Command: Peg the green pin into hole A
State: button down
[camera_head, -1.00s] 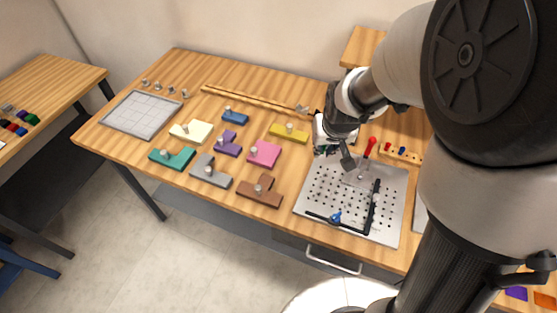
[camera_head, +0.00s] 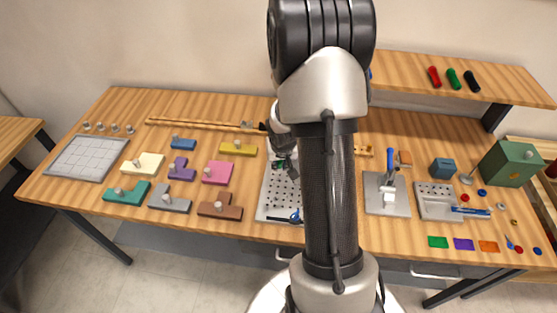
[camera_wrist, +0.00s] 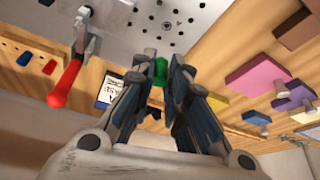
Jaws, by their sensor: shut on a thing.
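In the wrist view my gripper (camera_wrist: 160,64) is shut on the green pin (camera_wrist: 160,70), which sits upright in the picture between the fingertips. The perforated metal plate (camera_wrist: 170,18) lies beyond the fingertips. It has rows of dark holes and a few small marks; I cannot read which hole is A. In the head view the plate (camera_head: 269,206) is half hidden behind my arm. My gripper (camera_head: 283,162) shows there over the plate's far part, with a speck of green at it. I cannot tell whether the pin touches the plate.
A red-handled clamp (camera_wrist: 66,82) stands beside my gripper in the wrist view. A wooden pin rack (camera_wrist: 38,60) with blue and red pins lies beyond it. Coloured blocks, such as a pink one (camera_head: 217,173), lie left of the plate. A blue-handled fixture (camera_head: 388,190) stands to the right.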

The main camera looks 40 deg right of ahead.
jog(key=shift+a+f+b, duration=0.1)
jog(key=shift+f+b, duration=2.9)
jog(key=shift+f, duration=0.1)
jog(key=shift+f+b, duration=0.6)
jog(key=shift+b, duration=0.05)
jog(key=c, duration=1.5)
grip_release()
jog(key=shift+r, duration=0.1)
jog(key=v, duration=1.2)
